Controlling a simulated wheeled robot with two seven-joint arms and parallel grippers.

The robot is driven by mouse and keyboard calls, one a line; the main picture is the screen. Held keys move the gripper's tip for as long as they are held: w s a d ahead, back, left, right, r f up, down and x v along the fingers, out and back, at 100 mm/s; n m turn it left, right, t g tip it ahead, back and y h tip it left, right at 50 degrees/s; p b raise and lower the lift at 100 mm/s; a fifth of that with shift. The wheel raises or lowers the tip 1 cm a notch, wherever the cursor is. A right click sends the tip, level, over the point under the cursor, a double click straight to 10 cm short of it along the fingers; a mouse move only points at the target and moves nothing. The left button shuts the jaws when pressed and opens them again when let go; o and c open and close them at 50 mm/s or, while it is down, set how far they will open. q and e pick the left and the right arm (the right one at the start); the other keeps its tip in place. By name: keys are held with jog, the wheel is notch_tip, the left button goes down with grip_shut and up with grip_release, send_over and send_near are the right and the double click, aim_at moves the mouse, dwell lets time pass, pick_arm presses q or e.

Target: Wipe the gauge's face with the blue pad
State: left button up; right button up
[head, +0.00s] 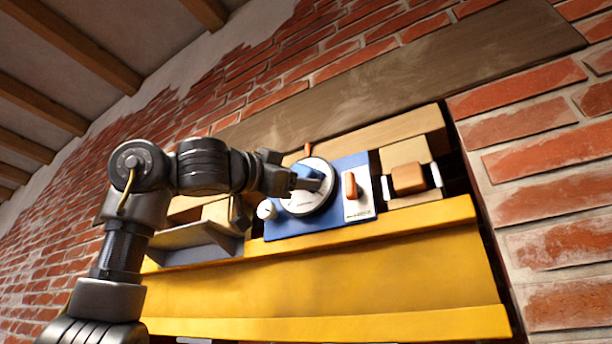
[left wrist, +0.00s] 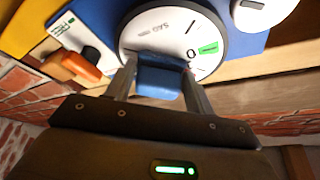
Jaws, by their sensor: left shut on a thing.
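The gauge (head: 300,204) is a round white dial with a dark rim, mounted on a blue panel (head: 284,228). Its face (left wrist: 150,38) fills the top middle of the left wrist view, with dark markings and a green patch. My left gripper (head: 313,178) is at the gauge, shut on the blue pad (left wrist: 160,80). The pad sits between both fingers, at the face; I cannot tell whether it touches. The pad and fingers hide part of the face. My right gripper is not in view.
An orange handle (head: 350,186) on a white plate is right of the gauge. A small white knob (head: 266,209) is at its left. An orange-brown block (head: 408,178) stands farther right. A yellow beam (head: 330,280) runs below, and a grey bracket (head: 195,251) is at the left.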

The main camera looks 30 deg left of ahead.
pick_arm(q)
jog(key=shift+a, duration=0.8)
jog(key=shift+a, duration=0.1)
jog(key=a, duration=0.4)
jog(key=shift+p, duration=0.3)
jog(key=shift+d, duration=0.1)
jog(key=s+b, duration=0.2)
jog(key=s, duration=0.4)
jog(key=shift+d, duration=0.15)
jog(key=shift+w, duration=0.15)
